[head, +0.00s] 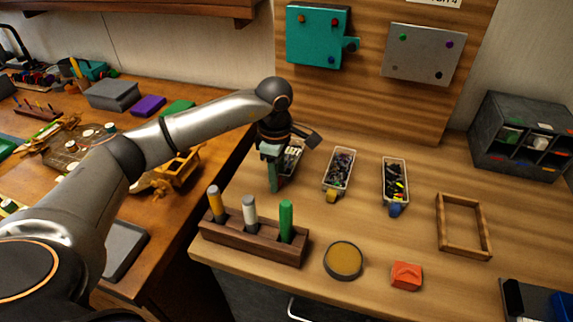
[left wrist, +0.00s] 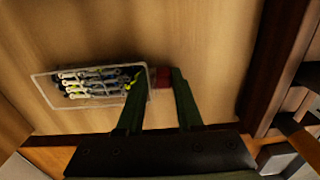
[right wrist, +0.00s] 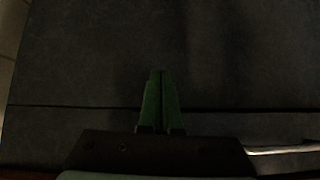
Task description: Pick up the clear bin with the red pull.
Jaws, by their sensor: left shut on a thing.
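The clear bin with the red pull (left wrist: 92,87) holds several small linkage-like parts. In the head view the bin (head: 292,160) stands at the left of the row on the wooden table, partly hidden by my left gripper (head: 272,172). In the left wrist view the left gripper (left wrist: 160,76) has its two green fingers on either side of the red pull (left wrist: 163,77), shut on it. The bin appears to rest on the table. My right gripper (right wrist: 160,78) is shut and empty in front of a dark grey surface; it is not in the head view.
Clear bins with a yellow pull (head: 339,170) and a blue pull (head: 396,180) stand to the right. In front are a dark wooden holder (head: 250,242) with upright tools, a round tin (head: 343,260) and a red block (head: 406,276). A wooden frame (head: 463,226) lies farther right.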

